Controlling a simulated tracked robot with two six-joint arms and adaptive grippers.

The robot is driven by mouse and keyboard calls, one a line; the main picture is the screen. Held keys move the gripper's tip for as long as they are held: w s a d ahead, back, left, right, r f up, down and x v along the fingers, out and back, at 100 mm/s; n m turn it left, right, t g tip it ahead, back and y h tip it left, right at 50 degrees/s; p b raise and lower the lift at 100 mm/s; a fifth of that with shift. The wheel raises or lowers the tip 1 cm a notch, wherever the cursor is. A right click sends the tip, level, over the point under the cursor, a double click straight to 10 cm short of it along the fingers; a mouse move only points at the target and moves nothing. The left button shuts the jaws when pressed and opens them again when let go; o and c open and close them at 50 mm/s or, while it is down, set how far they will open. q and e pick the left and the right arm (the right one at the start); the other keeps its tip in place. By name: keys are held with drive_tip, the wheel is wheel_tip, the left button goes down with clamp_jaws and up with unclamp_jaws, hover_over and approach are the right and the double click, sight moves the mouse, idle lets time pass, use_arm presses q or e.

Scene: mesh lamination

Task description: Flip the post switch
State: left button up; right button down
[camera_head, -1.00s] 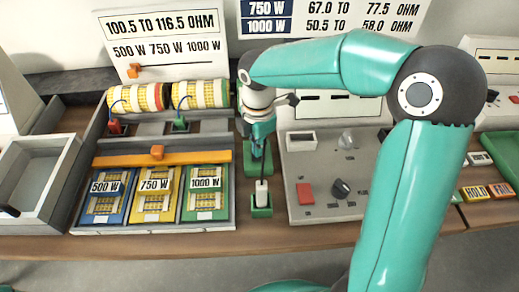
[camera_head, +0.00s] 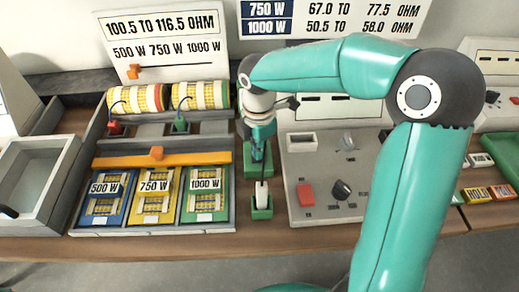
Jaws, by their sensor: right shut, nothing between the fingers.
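My right arm reaches in from the right and bends over the grey console. Its gripper (camera_head: 261,150) points down at the console's left, shut and empty, above and behind a small green block with a white-topped dark stem (camera_head: 261,196). A second green base (camera_head: 250,164) stands just behind, partly hidden by the gripper. The grey console (camera_head: 318,160) carries a red rocker (camera_head: 305,194), a black knob (camera_head: 342,189) and a silvery control (camera_head: 346,141). I cannot tell which of these parts is the post switch. Contact at the fingertips is unclear. My left gripper is not in view.
Left stands a grey tray (camera_head: 232,190) with blue, yellow and green wattage cards and an orange bar (camera_head: 190,159). Two yellow mesh rolls (camera_head: 200,95) lie behind. An empty grey bin (camera_head: 35,175) is far left. HOLD and FIRE blocks (camera_head: 487,193) are at right.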

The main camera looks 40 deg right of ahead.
drive_tip(key=shift+r+p, duration=2.8)
drive_tip(key=shift+r, duration=0.6)
drive_tip(key=shift+f, duration=0.1)
